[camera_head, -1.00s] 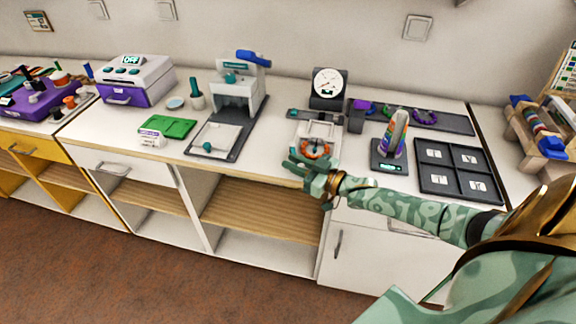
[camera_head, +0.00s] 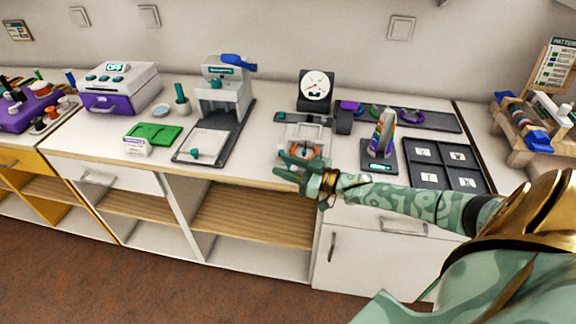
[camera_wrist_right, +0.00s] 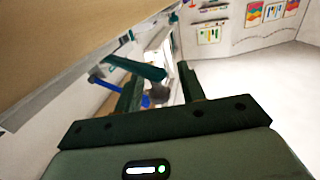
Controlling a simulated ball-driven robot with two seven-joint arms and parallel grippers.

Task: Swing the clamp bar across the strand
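A white fixture (camera_head: 313,132) with an orange ring-shaped strand (camera_head: 304,151) at its front stands below a round dial gauge (camera_head: 316,86). A dark bar with a teal end (camera_head: 283,117) lies across behind the fixture; it may be the clamp bar, but I cannot be sure. My right gripper (camera_head: 282,164) is at the bench's front edge, just in front and left of the strand, partly covering it. In the right wrist view its two fingers (camera_wrist_right: 159,90) are apart with nothing held between them. A teal bar (camera_wrist_right: 136,67) shows close beside them. My left gripper is out of view.
A grey press (camera_head: 223,90) on a dark base and a green tray (camera_head: 154,134) stand left. A scale (camera_head: 379,157) holding a rainbow strand and a dark four-compartment tray (camera_head: 446,165) stand right. The bench edge runs under my right wrist.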

